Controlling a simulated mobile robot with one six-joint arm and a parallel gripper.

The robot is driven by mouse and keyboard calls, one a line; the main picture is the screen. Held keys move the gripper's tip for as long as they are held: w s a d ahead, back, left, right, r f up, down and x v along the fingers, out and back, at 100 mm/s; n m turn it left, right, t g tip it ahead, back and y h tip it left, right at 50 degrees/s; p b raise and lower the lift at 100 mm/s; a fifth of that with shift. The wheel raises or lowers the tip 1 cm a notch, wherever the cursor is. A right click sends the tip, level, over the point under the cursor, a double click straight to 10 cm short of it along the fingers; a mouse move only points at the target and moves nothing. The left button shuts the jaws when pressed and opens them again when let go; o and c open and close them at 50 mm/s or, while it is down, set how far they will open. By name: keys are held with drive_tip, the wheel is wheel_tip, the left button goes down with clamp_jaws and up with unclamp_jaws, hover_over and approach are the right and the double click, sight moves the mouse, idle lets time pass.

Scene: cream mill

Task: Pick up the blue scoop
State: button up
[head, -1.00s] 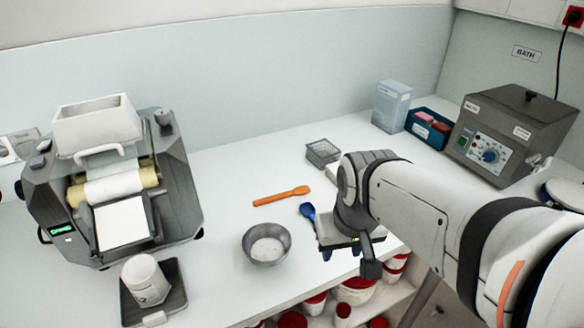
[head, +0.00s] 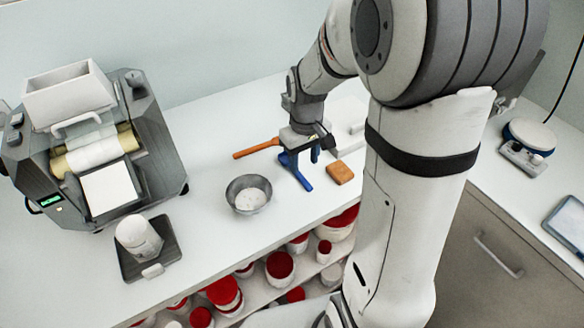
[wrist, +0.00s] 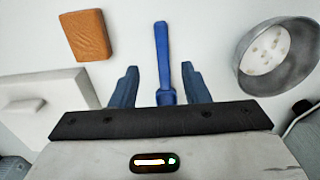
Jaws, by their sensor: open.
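The blue scoop (head: 301,177) lies on the white worktop, right of the steel bowl (head: 249,194). In the wrist view the scoop's straight blue handle (wrist: 163,50) runs up between my two fingers, its far end pointing away from the gripper. Its near end is hidden behind the gripper body. My gripper (head: 301,157) is low over the scoop, pointing down, and open. In the wrist view, my gripper (wrist: 160,70) shows a gap on both sides of the handle. I cannot tell how far the fingertips are above the worktop.
An orange spatula (head: 256,148) lies left of my gripper. A brown block (head: 340,172) lies to its right. A roller mill (head: 97,150) and a scale with a white cup (head: 140,235) stand at the left. Red-lidded tubs (head: 224,291) sit on a shelf below.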

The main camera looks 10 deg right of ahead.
sight(302, 178)
drive_tip(key=f, duration=0.5)
drive_tip(key=shift+a+f+p, duration=0.2)
drive_tip(key=shift+a+p, duration=0.05)
drive_tip(key=shift+p, duration=0.05)
clamp_jaws()
